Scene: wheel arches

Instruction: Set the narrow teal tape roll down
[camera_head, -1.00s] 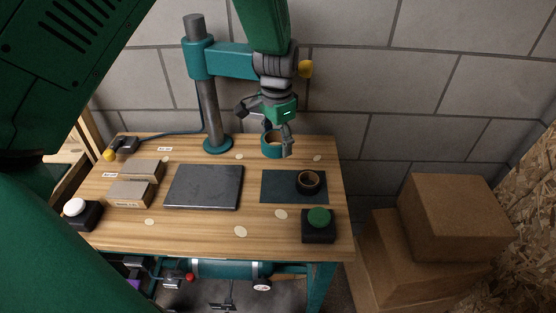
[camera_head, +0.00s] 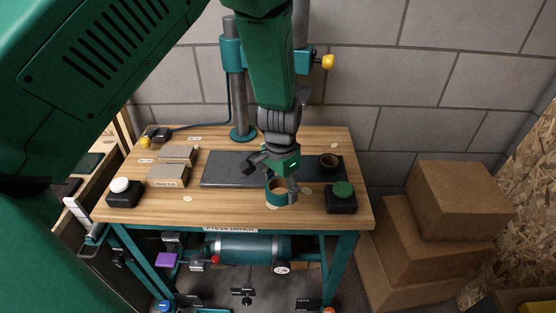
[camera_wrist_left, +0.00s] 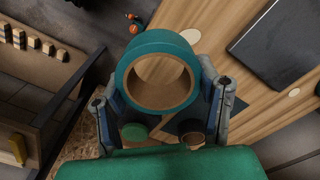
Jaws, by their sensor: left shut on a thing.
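The teal tape roll (camera_head: 282,198), with a brown core, is in my left gripper (camera_head: 284,184). In the left wrist view the roll (camera_wrist_left: 160,42) sits between the two fingers (camera_wrist_left: 160,95), which are shut on it. In the head view it shows over the front part of the bench, left of the green button; its gap to the bench top cannot be told. A black tape roll (camera_head: 329,161) lies on the dark mat at the right, partly seen in the left wrist view (camera_wrist_left: 192,140). My right gripper is not in view.
The wooden bench (camera_head: 232,208) carries a dark plate (camera_head: 222,170), two small boxes (camera_head: 167,176), a white button (camera_head: 121,187) and a green button (camera_head: 342,190). A post (camera_head: 238,90) stands at the back. Cardboard boxes (camera_head: 440,225) are right of the bench. The bench's front strip is mostly clear.

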